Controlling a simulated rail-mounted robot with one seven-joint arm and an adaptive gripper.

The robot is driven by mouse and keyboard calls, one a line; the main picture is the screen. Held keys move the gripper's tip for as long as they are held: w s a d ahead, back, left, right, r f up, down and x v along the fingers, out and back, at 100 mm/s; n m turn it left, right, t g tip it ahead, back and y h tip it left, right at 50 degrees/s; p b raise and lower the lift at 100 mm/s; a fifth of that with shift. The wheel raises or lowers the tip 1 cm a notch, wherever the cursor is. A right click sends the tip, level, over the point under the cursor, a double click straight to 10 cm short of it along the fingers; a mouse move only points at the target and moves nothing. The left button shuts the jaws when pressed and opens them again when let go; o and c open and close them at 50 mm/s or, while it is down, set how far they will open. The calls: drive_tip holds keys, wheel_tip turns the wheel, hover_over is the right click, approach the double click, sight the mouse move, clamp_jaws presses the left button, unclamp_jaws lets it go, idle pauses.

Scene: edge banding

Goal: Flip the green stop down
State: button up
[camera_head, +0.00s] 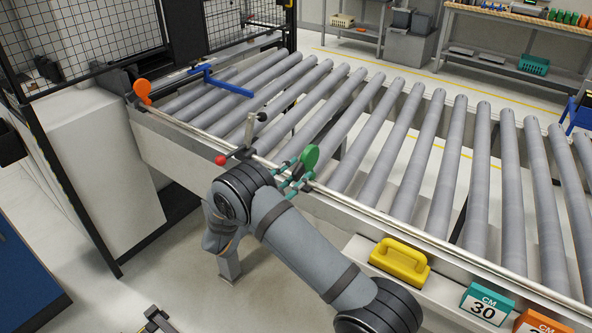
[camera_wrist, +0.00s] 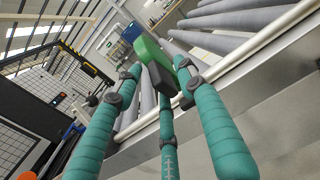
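The green stop (camera_head: 309,157) stands upright at the near rail of the roller conveyor, its rounded green plate above the rail. In the wrist view the green stop (camera_wrist: 150,50) is just beyond my fingertips, with a dark block at its lower part. My gripper (camera_head: 295,174) is at the rail, right by the stop. In the wrist view my gripper (camera_wrist: 160,76) shows teal fingers spread apart, with the dark block near their tips. I cannot tell whether a finger touches it. My arm hides the rail's front below the stop.
A yellow handled block (camera_head: 400,262) and a teal "30" block (camera_head: 485,304) sit on the near ledge.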

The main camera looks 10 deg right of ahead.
drive_tip(key=shift+w+d+f, duration=0.1)
drive_tip(key=shift+w+d, duration=0.1)
drive_tip(key=shift+w, duration=0.2)
drive_tip(key=shift+c, duration=0.2)
clamp_jaws()
idle(0.5)
